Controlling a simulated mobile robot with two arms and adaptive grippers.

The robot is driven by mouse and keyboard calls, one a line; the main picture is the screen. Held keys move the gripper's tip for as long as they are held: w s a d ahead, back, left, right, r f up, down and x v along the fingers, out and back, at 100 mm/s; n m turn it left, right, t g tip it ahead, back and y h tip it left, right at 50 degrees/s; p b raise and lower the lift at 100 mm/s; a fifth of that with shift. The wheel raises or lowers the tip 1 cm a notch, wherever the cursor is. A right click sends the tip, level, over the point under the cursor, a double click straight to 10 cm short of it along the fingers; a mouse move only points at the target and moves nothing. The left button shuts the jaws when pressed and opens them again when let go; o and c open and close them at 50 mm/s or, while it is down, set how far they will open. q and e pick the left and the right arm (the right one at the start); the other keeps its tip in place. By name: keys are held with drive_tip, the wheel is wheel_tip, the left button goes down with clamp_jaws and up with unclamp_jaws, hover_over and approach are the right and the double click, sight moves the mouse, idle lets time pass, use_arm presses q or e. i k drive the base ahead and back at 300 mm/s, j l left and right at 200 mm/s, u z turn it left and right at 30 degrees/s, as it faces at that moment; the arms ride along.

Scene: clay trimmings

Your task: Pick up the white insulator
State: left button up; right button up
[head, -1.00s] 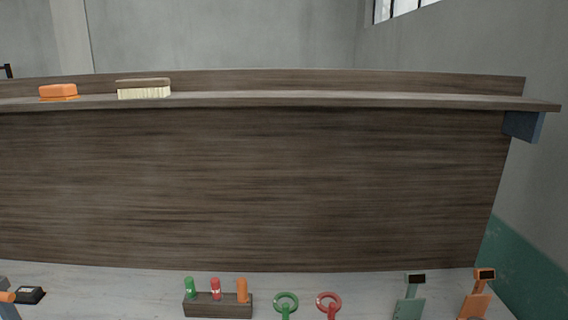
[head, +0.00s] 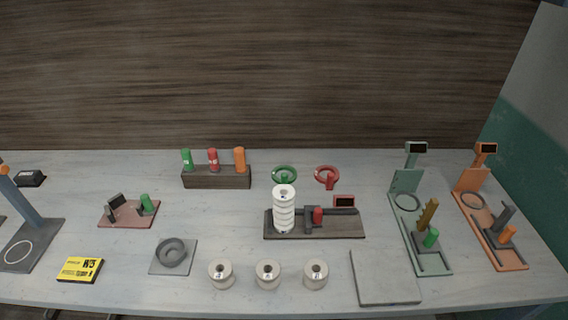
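The white insulator (head: 284,210) is a tall, ribbed, glossy cylinder. It stands upright at the left end of a dark wooden base (head: 345,229) near the middle of the table. A grey clamp-like block and a red knob (head: 318,216) sit just right of it on the same base. Neither of my grippers shows in the head view.
The pale table (head: 120,170) also holds several white spools (head: 268,274) in front, a grey slab (head: 385,277), green (head: 406,182) and orange (head: 471,178) stands at right, a wooden rack (head: 216,178) behind and a yellow box (head: 80,269) at left.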

sight(283, 198)
drive_tip(key=j+z, duration=0.15)
drive_tip(key=j, duration=0.7)
drive_tip(key=k+j+z, duration=0.1)
drive_tip(key=j, duration=0.75)
